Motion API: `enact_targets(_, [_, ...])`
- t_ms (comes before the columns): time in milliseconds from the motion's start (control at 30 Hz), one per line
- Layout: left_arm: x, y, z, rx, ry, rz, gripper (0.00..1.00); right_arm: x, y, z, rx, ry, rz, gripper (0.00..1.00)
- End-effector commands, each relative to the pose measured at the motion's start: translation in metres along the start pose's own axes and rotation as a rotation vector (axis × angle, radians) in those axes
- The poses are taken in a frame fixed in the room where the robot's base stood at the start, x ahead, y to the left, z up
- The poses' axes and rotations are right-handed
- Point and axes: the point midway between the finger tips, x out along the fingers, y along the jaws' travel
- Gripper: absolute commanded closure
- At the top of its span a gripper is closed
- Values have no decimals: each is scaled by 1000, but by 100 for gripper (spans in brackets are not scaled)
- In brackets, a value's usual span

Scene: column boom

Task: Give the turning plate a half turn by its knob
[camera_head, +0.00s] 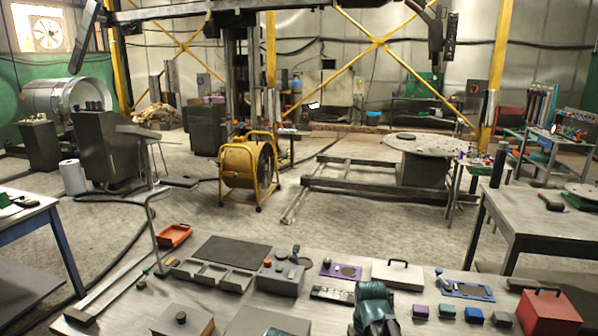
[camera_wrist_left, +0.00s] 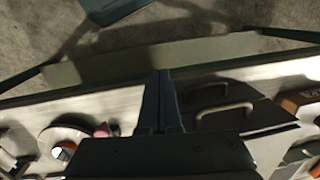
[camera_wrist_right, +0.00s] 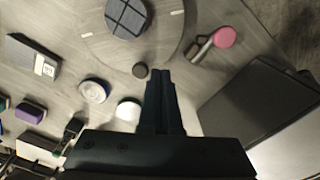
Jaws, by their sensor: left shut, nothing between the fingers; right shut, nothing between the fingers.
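In the right wrist view, a round, pale wood-grey turning plate (camera_wrist_right: 95,22) shows at the top, partly cut off by the picture edge. It carries pale marks and a dark disc with crossing lines (camera_wrist_right: 127,18). A small dark round knob (camera_wrist_right: 139,70) sits at the plate's near rim. My right gripper (camera_wrist_right: 160,74) is shut and empty, its tips just right of the knob in the picture; I cannot tell whether they touch. My left gripper (camera_wrist_left: 162,75) is shut and empty over a table edge. I cannot make out the plate or either gripper in the head view.
A pink-ended grey cylinder (camera_wrist_right: 213,43) lies right of the plate. A white round piece (camera_wrist_right: 128,110), a round tin (camera_wrist_right: 94,90) and a large dark panel (camera_wrist_right: 250,100) lie nearer. In the left wrist view, a grey handle (camera_wrist_left: 222,112) stands right of the fingers.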

Motion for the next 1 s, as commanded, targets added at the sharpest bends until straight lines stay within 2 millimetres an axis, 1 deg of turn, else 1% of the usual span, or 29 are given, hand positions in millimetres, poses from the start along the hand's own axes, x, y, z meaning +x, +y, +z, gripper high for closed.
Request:
enact_targets(267, [3, 0, 0, 0, 0, 0, 100, 3, 0, 0, 0, 0, 0, 100])
enact_targets(1000, [32, 3, -2, 0, 0, 0, 100, 32, 0, 0, 0, 0, 0, 100])
